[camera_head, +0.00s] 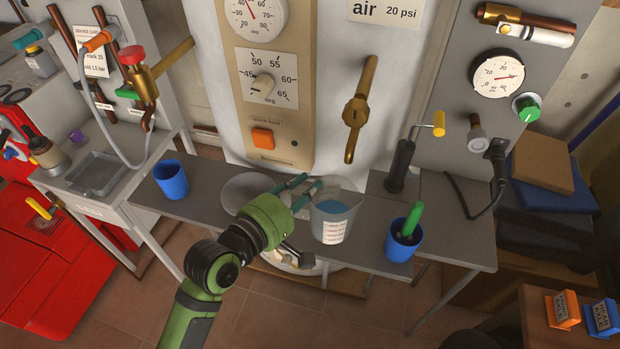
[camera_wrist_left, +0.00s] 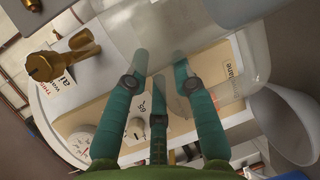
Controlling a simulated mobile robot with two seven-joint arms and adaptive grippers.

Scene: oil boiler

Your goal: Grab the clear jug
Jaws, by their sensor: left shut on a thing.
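The clear jug (camera_head: 336,222), with blue liquid and a white label, is upright at the middle of the grey bench. My left gripper (camera_head: 306,189) reaches it from the left, with its teal fingers shut on the jug's upper left side. In the left wrist view the fingers (camera_wrist_left: 162,66) extend up to the see-through wall of the jug (camera_wrist_left: 200,30). The exact contact on the jug is hard to make out. My right gripper is not in view.
A blue cup (camera_head: 171,180) stands at left on the bench (camera_head: 215,207). A pale round dish (camera_head: 243,190) lies beside the jug, partly behind my arm. At right are a blue cup (camera_head: 401,248) holding a green-handled thing and a black cylinder (camera_head: 400,165). The boiler (camera_head: 330,90) rises behind.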

